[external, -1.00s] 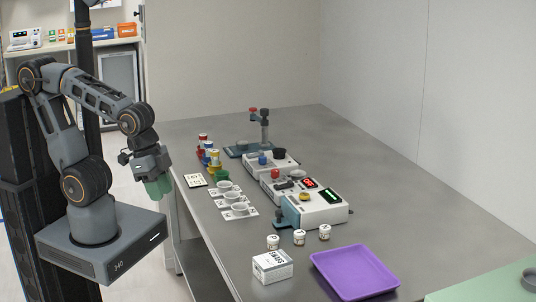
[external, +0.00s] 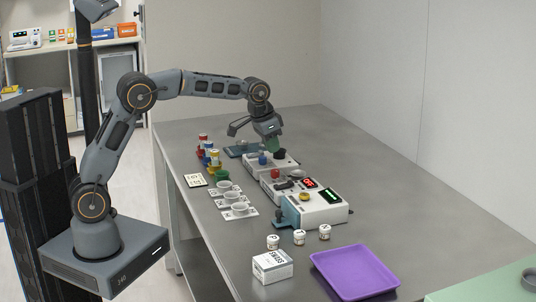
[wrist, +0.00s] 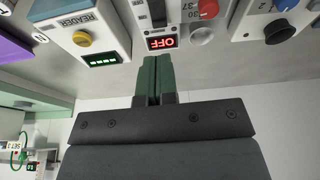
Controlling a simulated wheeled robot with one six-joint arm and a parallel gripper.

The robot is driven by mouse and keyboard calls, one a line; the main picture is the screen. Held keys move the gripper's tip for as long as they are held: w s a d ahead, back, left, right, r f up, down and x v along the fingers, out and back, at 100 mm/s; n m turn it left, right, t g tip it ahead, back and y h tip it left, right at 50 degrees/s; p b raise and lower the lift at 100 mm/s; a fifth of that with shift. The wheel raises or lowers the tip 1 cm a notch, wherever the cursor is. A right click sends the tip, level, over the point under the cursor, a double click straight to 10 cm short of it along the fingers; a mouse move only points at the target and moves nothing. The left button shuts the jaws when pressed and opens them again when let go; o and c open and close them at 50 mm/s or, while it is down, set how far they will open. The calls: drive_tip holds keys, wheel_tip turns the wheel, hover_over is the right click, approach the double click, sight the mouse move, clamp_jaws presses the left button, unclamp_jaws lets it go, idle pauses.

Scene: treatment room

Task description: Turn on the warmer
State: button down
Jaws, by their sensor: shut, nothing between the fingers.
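The warmer (external: 283,188) is a pale box in the middle of a row of devices on the table, with a red button and a red lit display. In the wrist view its display (wrist: 162,43) reads OFF, upside down, with a dark slotted control (wrist: 157,12) beside it. A red knob (wrist: 208,8) with the marks 37 and 30 shows at the top edge. My gripper (external: 273,148) is shut and empty, its green fingers pointing down above the back end of the device row. In the wrist view my gripper (wrist: 152,60) points towards the OFF display, apart from it.
A reader box (wrist: 85,25) with a green display and yellow button stands beside the warmer. On the other side is a box with a blue knob (external: 262,160) and a black knob (external: 280,154). White cups (external: 239,209) stand in front.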

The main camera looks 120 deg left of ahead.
drive_tip(key=r, duration=0.2)
drive_tip(key=w+r, duration=0.1)
drive_tip(key=shift+a, duration=0.35)
approach(290, 181)
drive_tip(key=x, duration=0.6)
drive_tip(key=shift+w+r, duration=0.1)
drive_tip(key=shift+f, duration=0.75)
